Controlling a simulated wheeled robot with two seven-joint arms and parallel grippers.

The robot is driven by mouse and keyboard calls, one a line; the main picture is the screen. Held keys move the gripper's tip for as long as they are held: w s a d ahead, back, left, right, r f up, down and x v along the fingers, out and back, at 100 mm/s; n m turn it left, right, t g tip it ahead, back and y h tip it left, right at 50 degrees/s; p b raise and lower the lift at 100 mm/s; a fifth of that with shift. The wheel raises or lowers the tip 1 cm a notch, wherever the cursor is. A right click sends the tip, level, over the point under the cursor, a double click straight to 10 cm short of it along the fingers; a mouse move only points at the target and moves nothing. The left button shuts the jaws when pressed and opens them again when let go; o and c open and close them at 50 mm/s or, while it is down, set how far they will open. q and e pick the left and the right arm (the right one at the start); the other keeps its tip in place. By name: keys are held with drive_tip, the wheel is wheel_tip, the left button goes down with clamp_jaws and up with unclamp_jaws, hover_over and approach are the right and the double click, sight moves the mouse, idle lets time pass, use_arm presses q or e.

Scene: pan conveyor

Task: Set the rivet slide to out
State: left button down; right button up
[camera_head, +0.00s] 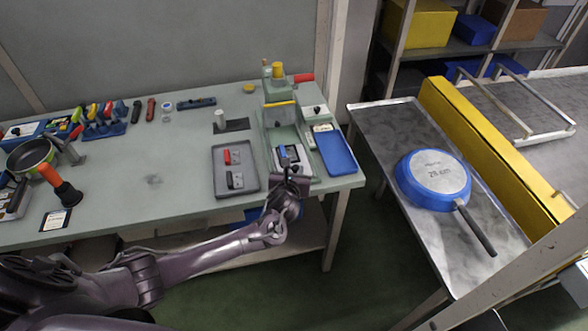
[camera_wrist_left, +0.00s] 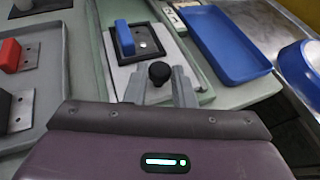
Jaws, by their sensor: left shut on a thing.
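The rivet slide is a light plate (camera_head: 301,166) with a dark bed on top, at the front of the green rivet press (camera_head: 277,113). It also shows in the left wrist view (camera_wrist_left: 121,83). A blue handle part (camera_wrist_left: 124,38) with a small bracket lies in its bed. A black knob (camera_wrist_left: 159,72) stands at the slide's near end. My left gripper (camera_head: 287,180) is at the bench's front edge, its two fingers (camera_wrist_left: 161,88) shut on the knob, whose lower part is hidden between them. My right gripper is in neither view.
A grey tray (camera_head: 219,186) with red and black handles lies left of the slide. An empty blue tray (camera_head: 336,153) lies right of it. A blue pan (camera_head: 433,180) rests upside down on the metal table (camera_head: 375,118) at right.

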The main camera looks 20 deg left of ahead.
use_arm(q)
drive_tip(key=c, duration=1.4)
unclamp_jaws()
drive_tip(key=shift+s+d+f, duration=0.1)
drive_tip(key=shift+s+d, duration=0.05)
drive_tip(key=shift+c, duration=0.2)
drive_tip(key=shift+o, duration=0.9)
drive_tip(key=shift+s, duration=0.1)
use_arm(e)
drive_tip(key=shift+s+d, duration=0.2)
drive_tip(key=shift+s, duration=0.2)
use_arm(q)
drive_tip(key=v, duration=0.8)
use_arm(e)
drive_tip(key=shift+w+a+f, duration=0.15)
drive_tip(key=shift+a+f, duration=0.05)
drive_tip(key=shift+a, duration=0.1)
